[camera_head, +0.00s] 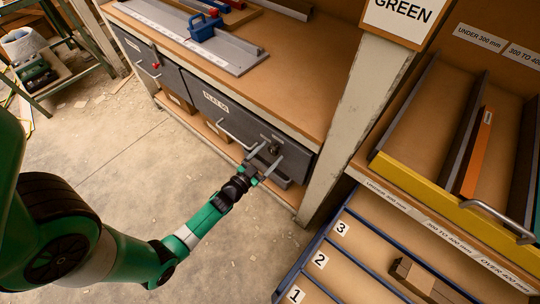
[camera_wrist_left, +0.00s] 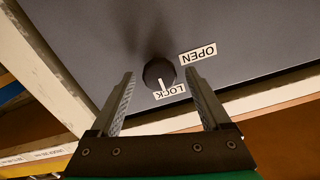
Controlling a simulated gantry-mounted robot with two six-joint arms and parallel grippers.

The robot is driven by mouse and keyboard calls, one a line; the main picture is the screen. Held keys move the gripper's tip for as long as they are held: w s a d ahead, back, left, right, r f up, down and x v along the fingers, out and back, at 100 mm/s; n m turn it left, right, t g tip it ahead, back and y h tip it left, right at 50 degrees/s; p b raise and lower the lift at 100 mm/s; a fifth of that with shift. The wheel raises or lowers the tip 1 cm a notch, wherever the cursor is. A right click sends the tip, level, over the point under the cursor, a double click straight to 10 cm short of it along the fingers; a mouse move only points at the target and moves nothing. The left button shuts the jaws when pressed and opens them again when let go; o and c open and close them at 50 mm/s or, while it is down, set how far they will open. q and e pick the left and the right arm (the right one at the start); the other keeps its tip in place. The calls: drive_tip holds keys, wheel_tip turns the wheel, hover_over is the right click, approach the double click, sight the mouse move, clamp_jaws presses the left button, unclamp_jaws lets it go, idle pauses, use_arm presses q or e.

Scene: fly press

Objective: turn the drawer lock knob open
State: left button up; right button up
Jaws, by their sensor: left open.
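The drawer lock knob (camera_wrist_left: 159,73) is round and black with a white pointer line. It sits on a dark grey drawer front (camera_wrist_left: 235,25) in the left wrist view. Its pointer is at the LOCK label (camera_wrist_left: 171,92); the OPEN label (camera_wrist_left: 198,54) is up and to the right. My left gripper (camera_head: 267,159) is open at the right end of the drawer in the head view. In the wrist view its two fingers are on either side of the knob, with a gap on each side. My right gripper is not in view.
A bar handle (camera_head: 238,138) projects from the drawer front left of the gripper. A pale post (camera_head: 352,120) stands just right of the drawer. A blue-edged rack (camera_head: 330,250) with numbered bays is at lower right. The floor in front of the drawer is open.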

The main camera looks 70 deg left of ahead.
use_arm(q)
drive_tip(key=shift+w+a, duration=0.1)
drive_tip(key=shift+w, duration=0.15)
clamp_jaws()
idle(0.4)
